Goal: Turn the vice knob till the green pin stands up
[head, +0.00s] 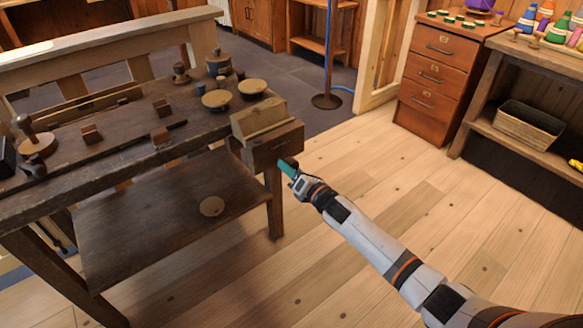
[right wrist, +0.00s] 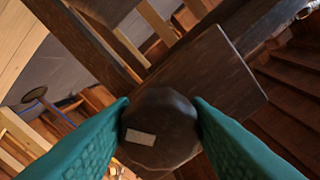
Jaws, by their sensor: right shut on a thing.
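The vice's dark wooden jaw (head: 277,148) is at the right end of the workbench (head: 110,160); it also shows in the right wrist view (right wrist: 215,75). The round dark knob (right wrist: 165,122) is in front of the jaw, with a pale rectangular patch (right wrist: 140,137) on its face, slightly tilted. My right gripper (head: 286,164) has teal fingers, shut on the knob from both sides in the right wrist view (right wrist: 161,104). The knob is hidden behind the fingers in the head view. I cannot make out a green pin in either view. My left gripper is not in view.
A pale wooden block (head: 258,118) sits at the vice. Turned wooden pieces, such as a lidded pot (head: 218,64), stand on the bench. A lower shelf (head: 165,215) is below. The plank floor (head: 360,180) to the right is clear up to the drawer cabinet (head: 437,75).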

